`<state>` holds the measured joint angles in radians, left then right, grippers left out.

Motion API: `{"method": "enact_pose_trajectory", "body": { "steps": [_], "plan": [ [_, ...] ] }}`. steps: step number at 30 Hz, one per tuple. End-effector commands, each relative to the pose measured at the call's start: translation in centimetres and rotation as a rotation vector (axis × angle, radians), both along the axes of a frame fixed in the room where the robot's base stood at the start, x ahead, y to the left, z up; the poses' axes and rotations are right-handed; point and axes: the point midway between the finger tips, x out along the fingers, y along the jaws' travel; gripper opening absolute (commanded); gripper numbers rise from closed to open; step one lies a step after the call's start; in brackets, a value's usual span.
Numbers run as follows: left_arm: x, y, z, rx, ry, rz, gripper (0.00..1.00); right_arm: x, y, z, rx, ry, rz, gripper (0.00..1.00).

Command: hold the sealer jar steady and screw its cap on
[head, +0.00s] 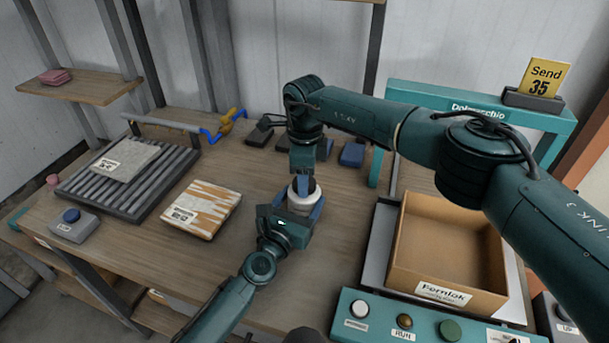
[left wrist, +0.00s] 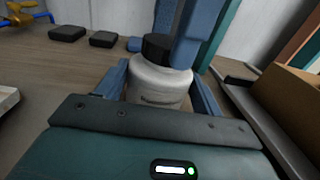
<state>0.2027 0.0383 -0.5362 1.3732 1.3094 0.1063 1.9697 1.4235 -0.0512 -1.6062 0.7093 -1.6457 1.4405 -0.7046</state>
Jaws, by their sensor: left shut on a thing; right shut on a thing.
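The sealer jar (head: 300,201) is white and stands upright on the wooden table near its middle. It also shows in the left wrist view (left wrist: 160,82). My left gripper (head: 302,206) is shut on the jar, with a blue finger on each side of its body. The black cap (left wrist: 157,47) sits at the top of the jar in the left wrist view and looks level. My right gripper (left wrist: 178,30) comes down from above and is shut on the cap. In the head view my right arm hides the cap. Whether the threads are engaged cannot be seen.
An open cardboard box (head: 447,250) stands to the right, behind a panel of buttons (head: 430,318). An orange-striped packet (head: 201,208) and a roller rack (head: 130,180) lie to the left. Several dark blocks (head: 262,131) sit behind the jar.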

Motion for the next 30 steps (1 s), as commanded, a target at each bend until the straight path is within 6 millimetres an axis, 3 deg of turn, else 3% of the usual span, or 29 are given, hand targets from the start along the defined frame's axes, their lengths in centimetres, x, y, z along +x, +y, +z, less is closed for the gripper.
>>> {"method": "enact_pose_trajectory", "body": {
  "steps": [30],
  "plan": [
    [0.01, 0.07, -0.08, 0.001, 0.002, 0.001, 0.03, -0.07, 0.20, -0.08, -0.001, 0.001, -2.313, 0.25]
  ]
}}
